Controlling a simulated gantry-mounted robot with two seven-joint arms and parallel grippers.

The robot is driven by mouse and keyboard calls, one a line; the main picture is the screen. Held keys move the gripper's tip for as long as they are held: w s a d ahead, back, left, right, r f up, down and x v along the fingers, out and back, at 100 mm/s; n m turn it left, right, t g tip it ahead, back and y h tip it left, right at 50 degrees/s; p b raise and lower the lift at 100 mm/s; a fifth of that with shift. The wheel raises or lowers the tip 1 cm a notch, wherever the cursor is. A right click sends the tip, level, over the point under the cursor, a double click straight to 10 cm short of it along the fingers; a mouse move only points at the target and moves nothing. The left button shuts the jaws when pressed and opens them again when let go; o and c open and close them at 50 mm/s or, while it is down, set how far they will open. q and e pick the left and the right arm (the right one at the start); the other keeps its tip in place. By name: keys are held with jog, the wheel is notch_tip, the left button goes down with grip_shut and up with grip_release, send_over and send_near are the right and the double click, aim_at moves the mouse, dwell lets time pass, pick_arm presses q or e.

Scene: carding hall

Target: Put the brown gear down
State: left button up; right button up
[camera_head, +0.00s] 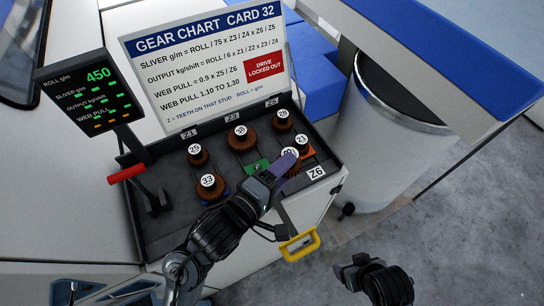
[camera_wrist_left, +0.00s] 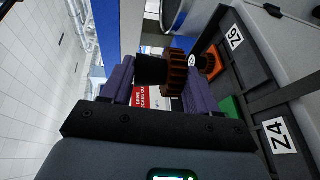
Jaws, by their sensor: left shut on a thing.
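My left gripper (camera_head: 284,168) is over the right part of the gear tray, its purple fingers shut on a brown gear (camera_head: 290,153). In the left wrist view this toothed gear (camera_wrist_left: 177,74) with a dark hub sits between the two purple fingers (camera_wrist_left: 150,85). In the head view a finger hides much of it, and its number is hard to read. I cannot tell whether it touches anything below. A green base (camera_head: 256,167) shows bare just left of the gripper. My right gripper (camera_head: 352,272) is low at the right, apart from the tray; its jaw opening is unclear.
The tray (camera_head: 163,234) holds other brown gears: 25 (camera_head: 197,157), 38 (camera_head: 240,140), 33 (camera_head: 210,190), 28 (camera_head: 283,122) and 21 (camera_head: 303,149). The gear chart (camera_head: 205,62) stands behind. A yellow handle (camera_head: 300,245) is in front, a grey bin (camera_head: 390,135) at right.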

pick_arm(q)
jog(key=shift+w+a+f+p, duration=0.15)
jog(key=shift+w+a+f, duration=1.2)
jog(key=shift+f, duration=0.6)
jog(key=shift+w+a+f+p, duration=0.2)
jog(key=shift+w+a+f, duration=1.15)
jog(key=shift+f, duration=0.65)
jog(key=shift+w+a+f+p, duration=0.15)
jog(key=shift+w+a+f, duration=0.95)
jog(key=shift+w+f, duration=0.7)
jog(key=shift+s+f, duration=0.15)
jog(key=shift+f, duration=0.05)
pick_arm(e)
jog(key=shift+s+a+r, duration=0.15)
jog(key=shift+s+a, duration=0.3)
jog(key=shift+s, duration=0.05)
pick_arm(q)
jog(key=shift+f, duration=0.4)
pick_arm(e)
jog(key=shift+a+r, duration=0.1)
pick_arm(q)
jog(key=shift+f, duration=0.2)
jog(key=o, duration=1.3)
jog(key=shift+o, duration=0.2)
